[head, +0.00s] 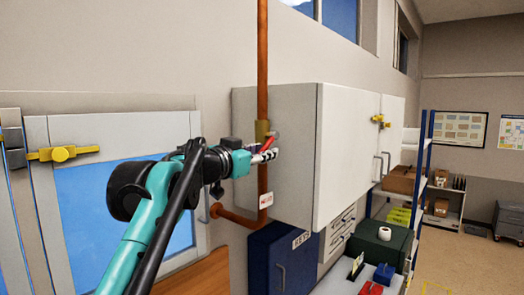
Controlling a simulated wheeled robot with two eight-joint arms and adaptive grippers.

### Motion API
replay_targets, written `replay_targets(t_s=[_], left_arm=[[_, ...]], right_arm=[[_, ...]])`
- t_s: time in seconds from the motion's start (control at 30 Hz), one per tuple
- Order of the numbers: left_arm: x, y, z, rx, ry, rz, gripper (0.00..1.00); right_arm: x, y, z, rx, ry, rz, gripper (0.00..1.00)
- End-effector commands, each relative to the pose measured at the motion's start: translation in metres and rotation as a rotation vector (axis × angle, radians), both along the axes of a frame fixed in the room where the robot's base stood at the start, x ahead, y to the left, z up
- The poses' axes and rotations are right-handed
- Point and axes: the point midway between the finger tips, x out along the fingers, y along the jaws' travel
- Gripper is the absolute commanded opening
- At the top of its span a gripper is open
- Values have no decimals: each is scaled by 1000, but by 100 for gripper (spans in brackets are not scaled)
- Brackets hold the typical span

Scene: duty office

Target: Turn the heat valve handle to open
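The heat valve has a brass body (262,129) on a vertical copper pipe (262,60), beside the grey wall cabinet. Its red handle (269,143) slants, with its upper end toward a grey knob on the valve's right. My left gripper (266,155) reaches in from the left, with its fingers at the lower end of the red handle. The fingers overlap that end in the picture, and I cannot tell whether they touch or grip it. The lower part of the handle is partly hidden by the gripper. My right gripper is not in view.
The grey cabinet (345,150) stands just right of the pipe. The copper pipe bends left below, with a white-and-red tag (266,200) on it. A blue key box (278,270) sits underneath. A blue-paned window frame (120,127) is at left. Open floor (455,262) lies at right.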

Motion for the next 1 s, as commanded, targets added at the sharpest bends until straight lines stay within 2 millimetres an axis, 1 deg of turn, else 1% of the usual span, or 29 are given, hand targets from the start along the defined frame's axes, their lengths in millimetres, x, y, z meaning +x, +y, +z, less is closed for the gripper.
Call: replay_targets(t_s=[0.1,0.13,0.23,0.27,0.47,0.63,0.77,1.0], left_arm=[[0,0,0,0,0,0,33],[0,0,0,0,0,0,30],[0,0,0,0,0,0,4],[0,0,0,0,0,0,0],[0,0,0,0,-1,0,0],[0,-1,-3,-15,-18,-1,0],[2,-2,-7,-47,-58,-1,0],[8,-6,-16,-141,-191,-2,0]], right_arm=[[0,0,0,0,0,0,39],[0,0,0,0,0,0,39],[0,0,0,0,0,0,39],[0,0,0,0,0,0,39],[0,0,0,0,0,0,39],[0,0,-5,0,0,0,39],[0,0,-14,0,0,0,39],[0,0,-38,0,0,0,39]])
